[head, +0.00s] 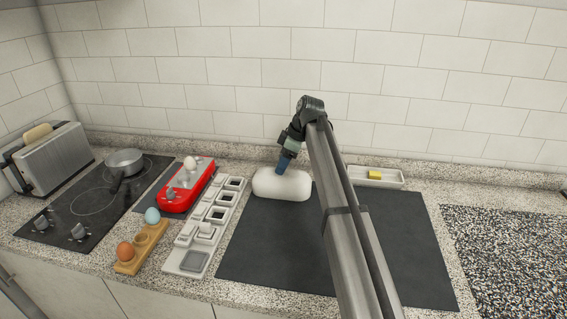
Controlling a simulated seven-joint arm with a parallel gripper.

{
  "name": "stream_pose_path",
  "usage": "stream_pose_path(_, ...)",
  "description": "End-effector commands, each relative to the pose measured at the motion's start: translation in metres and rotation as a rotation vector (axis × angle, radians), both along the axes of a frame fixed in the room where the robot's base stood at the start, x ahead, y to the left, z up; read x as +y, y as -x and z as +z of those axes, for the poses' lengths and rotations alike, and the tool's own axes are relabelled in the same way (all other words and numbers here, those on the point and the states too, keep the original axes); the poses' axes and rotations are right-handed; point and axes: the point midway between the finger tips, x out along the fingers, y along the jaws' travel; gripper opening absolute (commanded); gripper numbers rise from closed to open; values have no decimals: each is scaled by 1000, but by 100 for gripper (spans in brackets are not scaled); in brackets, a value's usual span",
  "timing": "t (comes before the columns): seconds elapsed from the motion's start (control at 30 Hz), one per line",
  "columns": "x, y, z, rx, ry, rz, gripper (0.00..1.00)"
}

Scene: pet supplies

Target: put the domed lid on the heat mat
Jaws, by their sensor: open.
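A white, rounded, elongated thing that looks like the domed lid (268,186) lies at the back left of a large dark mat (265,245). My gripper (281,169) is over the lid's top, pointing down, with its jaws open; I cannot tell whether it touches the lid. A smaller dark mat (146,206) shows under and beside a red tray (173,202). I cannot tell for sure which dark mat is the heat mat. My arm hides the middle of the large mat.
A white tray with several square compartments (193,262) stands left of the large mat. Further left are a wooden egg holder (130,266) and a stove with a pan (124,161). A white dish (392,183) stands behind, a speckled mat (510,250) at right.

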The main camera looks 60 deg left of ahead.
Motion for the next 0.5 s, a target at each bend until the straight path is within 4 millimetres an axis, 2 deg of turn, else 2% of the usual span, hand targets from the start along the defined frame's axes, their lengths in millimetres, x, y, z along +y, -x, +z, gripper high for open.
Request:
stream_pose_path(0.17,-5,-6,18,0,-2,-2,57)
stream_pose_path(0.5,-21,-23,77,-1,-2,-1,57)
